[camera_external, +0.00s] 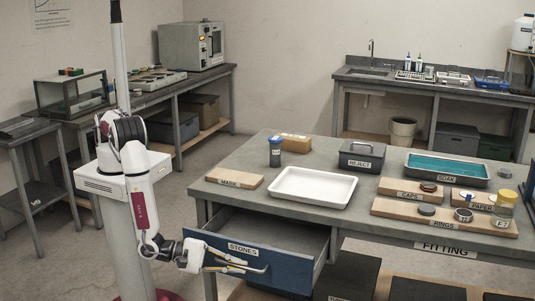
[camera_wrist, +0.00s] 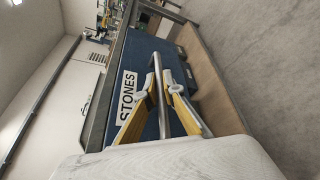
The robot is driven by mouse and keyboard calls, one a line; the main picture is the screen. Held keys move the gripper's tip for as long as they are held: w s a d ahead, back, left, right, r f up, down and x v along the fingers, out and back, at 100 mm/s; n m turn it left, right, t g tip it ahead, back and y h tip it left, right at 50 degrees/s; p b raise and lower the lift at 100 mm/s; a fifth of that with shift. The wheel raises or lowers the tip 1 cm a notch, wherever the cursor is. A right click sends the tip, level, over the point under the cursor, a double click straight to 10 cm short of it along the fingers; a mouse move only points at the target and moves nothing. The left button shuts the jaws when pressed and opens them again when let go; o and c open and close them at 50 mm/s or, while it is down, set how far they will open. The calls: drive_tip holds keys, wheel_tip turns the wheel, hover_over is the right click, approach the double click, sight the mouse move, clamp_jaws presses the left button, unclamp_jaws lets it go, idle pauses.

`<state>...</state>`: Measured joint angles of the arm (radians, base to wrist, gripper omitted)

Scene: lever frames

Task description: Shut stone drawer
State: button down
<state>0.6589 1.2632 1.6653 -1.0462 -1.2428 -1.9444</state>
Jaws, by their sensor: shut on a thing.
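The stone drawer (camera_external: 210,256) is blue-fronted and labelled STONES. It stands pulled out of the left part of the work table (camera_external: 245,180), and its inside shows from above. Its label also shows in the wrist view (camera_wrist: 125,97). The drawer has a metal bar handle (camera_wrist: 158,85) across its front. My gripper (camera_external: 240,266) is at the drawer front, and its yellow fingers (camera_wrist: 160,100) are shut on the handle. Part of the handle is hidden behind the fingers.
On the table top are a white tray (camera_external: 312,188), a MARK board (camera_external: 227,181), a dark jar (camera_external: 275,152), a REJECT box (camera_external: 361,157) and a SOAK tray (camera_external: 447,168). Dark bins stand below the table, right of the drawer.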

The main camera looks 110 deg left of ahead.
drive_tip(key=a, duration=2)
drive_tip(key=shift+s+a+f, duration=0.15)
drive_tip(key=shift+a, duration=0.15)
drive_tip(key=c, duration=2.4)
unclamp_jaws()
drive_tip(key=shift+c, duration=0.2)
drive_tip(key=shift+d, duration=0.2)
drive_tip(key=shift+v, duration=1.05)
drive_tip(key=v, duration=0.9)
drive_tip(key=shift+s+d+r, duration=0.1)
drive_tip(key=shift+s+r, duration=0.1)
drive_tip(key=shift+s, duration=0.1)
